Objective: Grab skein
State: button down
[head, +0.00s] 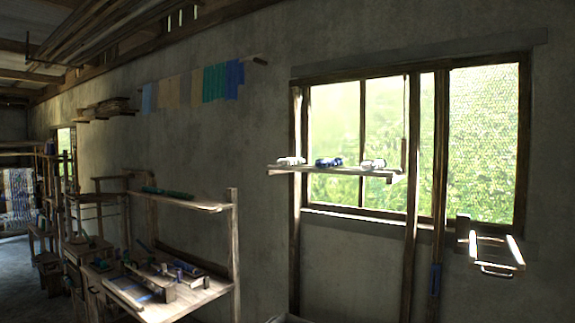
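Several small bundles that look like skeins lie on a narrow wooden shelf (340,172) in front of the window. A white one (290,160) is at the left, a blue one (328,162) in the middle and a white one (373,163) at the right. Flat hanks or cloths hang in a row from a rod on the wall, with tan (172,93), green (215,82) and blue (235,78) among them. I cannot tell whether these are skeins. My gripper is not in view.
A wooden workbench (205,297) with tools and an upper shelf (185,201) stands at the lower left. Upright posts (411,240) rise before the window. A small pale frame (495,251) juts out at the right. Loom parts stand at the far left.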

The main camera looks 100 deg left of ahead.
aim_at(323, 163)
jog(key=u, duration=3.25)
jog(key=i+u, duration=0.1)
jog(key=i, duration=1.2)
